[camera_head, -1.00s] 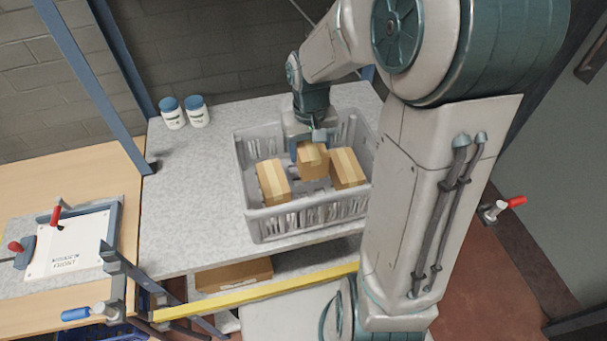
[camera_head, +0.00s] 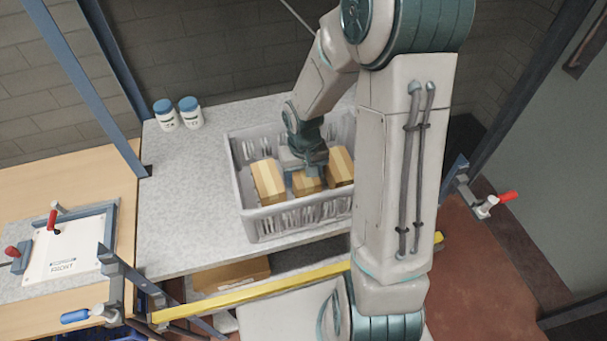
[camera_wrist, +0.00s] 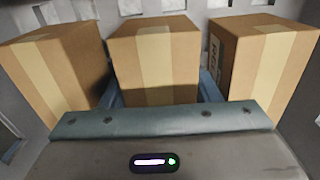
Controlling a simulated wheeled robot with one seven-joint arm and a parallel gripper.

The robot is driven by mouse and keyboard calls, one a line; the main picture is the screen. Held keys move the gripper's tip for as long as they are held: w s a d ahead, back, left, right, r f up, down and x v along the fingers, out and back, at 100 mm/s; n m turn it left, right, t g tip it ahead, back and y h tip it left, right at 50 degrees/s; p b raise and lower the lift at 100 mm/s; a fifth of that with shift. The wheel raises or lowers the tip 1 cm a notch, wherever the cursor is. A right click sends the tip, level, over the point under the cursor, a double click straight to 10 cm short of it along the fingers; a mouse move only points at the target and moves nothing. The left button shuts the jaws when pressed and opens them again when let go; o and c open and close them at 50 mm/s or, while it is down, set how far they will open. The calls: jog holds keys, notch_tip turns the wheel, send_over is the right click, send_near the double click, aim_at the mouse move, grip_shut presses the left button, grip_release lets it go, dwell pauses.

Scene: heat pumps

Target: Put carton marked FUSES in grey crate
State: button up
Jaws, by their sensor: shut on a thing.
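The grey crate (camera_head: 290,222) stands on the speckled worktop and holds three tan cartons in a row. My gripper (camera_head: 308,172) reaches down into the crate and is shut on the middle carton (camera_head: 306,184). In the wrist view this middle carton (camera_wrist: 154,62) sits between my blue-grey fingers. The left carton (camera_head: 268,182) and right carton (camera_head: 341,166) stand close on either side. The right carton in the wrist view (camera_wrist: 262,62) bears dark print on its side, too oblique to read. No FUSES marking is legible. Whether the held carton touches the crate floor is hidden.
Two white jars with blue lids (camera_head: 178,113) stand behind the crate, to its left. The worktop (camera_head: 180,210) left of the crate is clear. A framed white panel (camera_head: 70,250) lies further left. A yellow bar (camera_head: 250,292) runs along the front, above a brown box (camera_head: 232,274).

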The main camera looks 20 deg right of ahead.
jog(key=shift+f, duration=0.15)
jog(key=o, duration=0.8)
notch_tip(320, 180, up, 12)
jog(key=shift+f+b, duration=0.25)
jog(key=shift+b, duration=0.25)
jog(key=shift+s+r+t, duration=0.6)
jog(key=shift+s+r, duration=0.85)
jog(key=shift+s, duration=0.95)
jog(key=shift+s+r+t, duration=0.6)
jog(key=shift+s+r, duration=0.8)
jog(key=shift+s, duration=0.95)
jog(key=shift+s+r+t, duration=0.6)
jog(key=shift+s+r, duration=0.85)
jog(key=shift+s, duration=0.95)
